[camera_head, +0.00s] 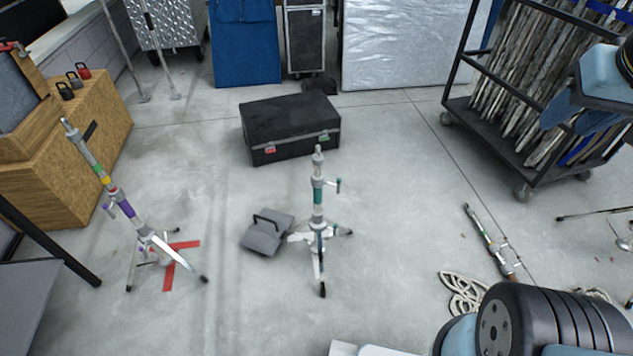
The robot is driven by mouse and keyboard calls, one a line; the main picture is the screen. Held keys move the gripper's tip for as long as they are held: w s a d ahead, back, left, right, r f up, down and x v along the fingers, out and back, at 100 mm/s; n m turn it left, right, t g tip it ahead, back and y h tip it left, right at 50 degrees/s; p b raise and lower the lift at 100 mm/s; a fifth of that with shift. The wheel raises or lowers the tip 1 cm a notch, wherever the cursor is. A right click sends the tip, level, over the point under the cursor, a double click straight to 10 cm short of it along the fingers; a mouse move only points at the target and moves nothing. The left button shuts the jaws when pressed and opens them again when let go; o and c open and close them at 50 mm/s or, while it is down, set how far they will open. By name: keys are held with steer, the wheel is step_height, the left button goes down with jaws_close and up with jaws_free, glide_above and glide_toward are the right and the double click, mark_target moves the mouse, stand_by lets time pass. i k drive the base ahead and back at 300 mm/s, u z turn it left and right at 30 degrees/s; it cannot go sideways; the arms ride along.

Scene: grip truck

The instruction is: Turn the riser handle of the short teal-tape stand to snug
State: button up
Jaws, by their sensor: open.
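A short stand with teal tape (318,198) stands upright in the middle of the floor on spread legs. I cannot tell from this view how tight the handle is. My gripper is not in view; only parts of my arm show at the right edge and lower right, well apart from the stand.
A grey sandbag (264,238) lies just left of the stand's legs. A black case (290,128) is behind it. A purple-and-yellow-taped stand (124,206) leans at left near red floor tape (181,262). A rod (490,243) and rope (462,294) lie at right.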

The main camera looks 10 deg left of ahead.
mark_target(339, 180)
steer(key=u, duration=0.75)
steer(key=i, duration=0.6)
steer(key=z, duration=0.05)
steer(key=k, duration=0.55)
steer(key=u, duration=0.1)
